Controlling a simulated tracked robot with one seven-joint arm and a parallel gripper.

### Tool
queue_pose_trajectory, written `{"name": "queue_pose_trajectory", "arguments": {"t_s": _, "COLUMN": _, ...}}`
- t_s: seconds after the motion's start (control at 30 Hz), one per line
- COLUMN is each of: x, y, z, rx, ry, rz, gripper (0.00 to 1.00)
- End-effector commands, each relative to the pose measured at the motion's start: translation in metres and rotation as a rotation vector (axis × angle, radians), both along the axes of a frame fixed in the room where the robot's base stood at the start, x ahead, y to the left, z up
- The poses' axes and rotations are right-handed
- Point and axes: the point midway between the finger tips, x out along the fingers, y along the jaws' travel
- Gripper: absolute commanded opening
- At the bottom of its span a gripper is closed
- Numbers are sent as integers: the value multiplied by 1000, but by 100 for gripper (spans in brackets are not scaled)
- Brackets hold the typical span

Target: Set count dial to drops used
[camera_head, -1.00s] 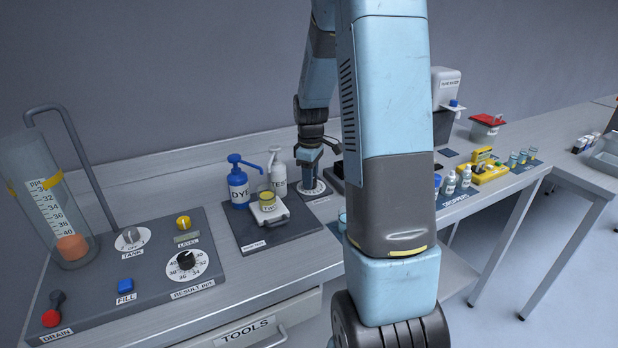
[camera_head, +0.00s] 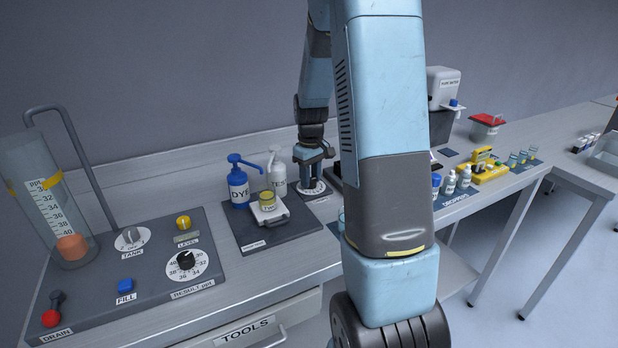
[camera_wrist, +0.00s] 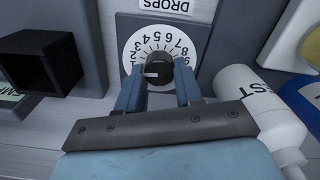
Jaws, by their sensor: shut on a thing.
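The count dial is a white numbered disc (camera_wrist: 140,42) under a label reading DROPS, with a black knob (camera_wrist: 156,70) at its centre. The knob has a pale pointer mark on its left side in the wrist view. My gripper (camera_wrist: 158,84) has its blue fingers on either side of the knob and is shut on it. In the head view my gripper (camera_head: 314,170) is over the dial (camera_head: 313,189) at the back of the bench, and the fingers hide much of the knob.
A white TEST bottle (camera_wrist: 262,100) stands close to the right of my gripper in the wrist view. A dark open box (camera_wrist: 38,62) is to the left. The blue DYE pump bottle (camera_head: 238,186) and a small cup (camera_head: 267,198) stand nearby on a dark tray.

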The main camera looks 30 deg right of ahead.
Motion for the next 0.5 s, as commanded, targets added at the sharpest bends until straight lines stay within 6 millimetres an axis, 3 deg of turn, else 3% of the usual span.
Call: {"name": "queue_pose_trajectory", "arguments": {"t_s": 0.5, "x": 0, "y": -1, "z": 0, "rx": -1, "ry": 0, "rz": -488, "gripper": 5}}
